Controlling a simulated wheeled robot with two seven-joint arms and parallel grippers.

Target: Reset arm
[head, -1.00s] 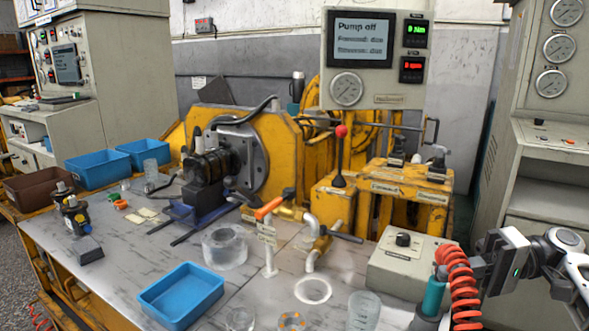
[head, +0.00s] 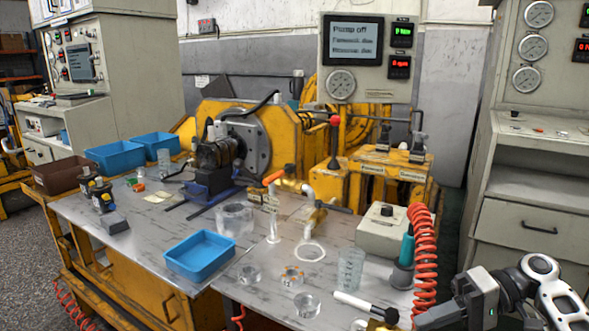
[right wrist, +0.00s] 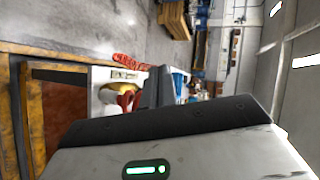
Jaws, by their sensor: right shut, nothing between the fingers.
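My right gripper (head: 432,316) is at the lower right of the head view, beside the right front edge of the workbench. Its fingers are shut and empty. In the right wrist view its dark fingers (right wrist: 160,88) show together past the grey gripper body. My left gripper and arm are not in the head view. The black hydraulic motor (head: 214,150) is at the yellow test rig (head: 290,125). The display (head: 353,40) reads "Pump off".
Near my right gripper are a coiled red hose (head: 424,255), a grey box with a knob (head: 383,230), a clear beaker (head: 350,268) and a white-and-black tool (head: 365,305). A blue tray (head: 200,256) lies on the workbench (head: 130,245). A grey cabinet (head: 535,210) stands at the right.

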